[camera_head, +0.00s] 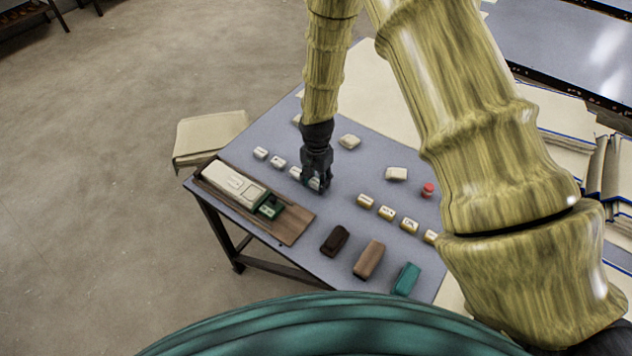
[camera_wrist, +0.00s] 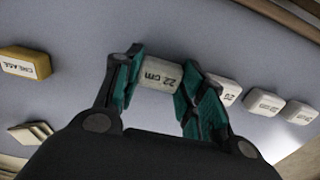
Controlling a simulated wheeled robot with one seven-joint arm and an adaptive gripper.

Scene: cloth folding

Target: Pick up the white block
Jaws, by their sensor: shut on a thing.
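My gripper (camera_head: 317,181) is over the far left part of the blue-grey table, pointing down. In the head view the gripper mostly hides this block (camera_head: 314,185). It is at or close to the tabletop; I cannot tell whether it touches. Other small white blocks (camera_head: 261,153) stand in a row to its left, and they show right of the fingers in the wrist view (camera_wrist: 263,101).
A wooden board (camera_head: 290,227) with pale and green pieces lies at the left edge. A row of white-and-yellow blocks (camera_head: 387,212), a red-capped item (camera_head: 428,190), and dark (camera_head: 335,240), brown (camera_head: 369,259) and teal (camera_head: 406,279) blocks stand to the right and front.

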